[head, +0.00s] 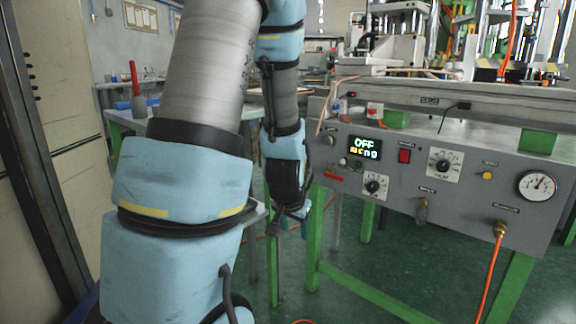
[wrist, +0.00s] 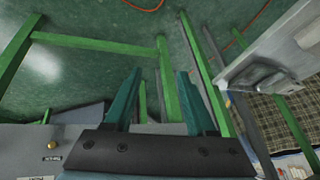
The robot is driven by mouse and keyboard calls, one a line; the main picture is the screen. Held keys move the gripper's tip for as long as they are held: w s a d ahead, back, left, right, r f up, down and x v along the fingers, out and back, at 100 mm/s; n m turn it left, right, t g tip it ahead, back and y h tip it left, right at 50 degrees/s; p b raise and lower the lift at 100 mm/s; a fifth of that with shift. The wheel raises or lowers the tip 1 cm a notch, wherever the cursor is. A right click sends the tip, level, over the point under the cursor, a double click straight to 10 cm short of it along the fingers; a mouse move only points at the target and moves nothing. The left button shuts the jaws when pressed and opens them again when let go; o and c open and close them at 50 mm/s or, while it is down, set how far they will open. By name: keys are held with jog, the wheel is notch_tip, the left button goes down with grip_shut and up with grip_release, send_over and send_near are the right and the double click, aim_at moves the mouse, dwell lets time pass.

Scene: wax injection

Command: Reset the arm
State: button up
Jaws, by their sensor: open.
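My arm (head: 190,190), light blue and grey, fills the left and middle of the head view. It bends at the top, and its far part hangs down in front of the machine's left end. My gripper (head: 293,222) is at the lower end, small and partly hidden by the wrist. In the wrist view, my gripper (wrist: 160,72) shows two teal fingers standing apart with nothing between them. Green table legs and the floor lie beyond the fingertips.
The grey control panel (head: 400,205), with an "OFF" display (head: 366,147) and a gauge (head: 537,186), stands right of my gripper on a green frame. A red-handled tool (head: 136,88) stands on the left table. Orange hose (head: 491,275) runs down to the green floor.

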jog(key=s+a+r+n+g, duration=0.3)
jog(key=s+a+r+n, duration=0.2)
jog(key=s+a, duration=0.4)
jog(key=w+d+p+v, duration=0.1)
jog(key=p+v, duration=1)
jog(key=w+d+r+p+v, duration=0.1)
jog(key=w+p+v, duration=0.1)
jog(key=p+v, duration=0.9)
jog(key=shift+d+r+g+y+p, duration=0.3)
jog(key=shift+r+g+y+p, duration=0.1)
jog(key=shift+p, duration=0.3)
jog(key=shift+w+f, duration=0.1)
jog(key=shift+c, duration=0.3)
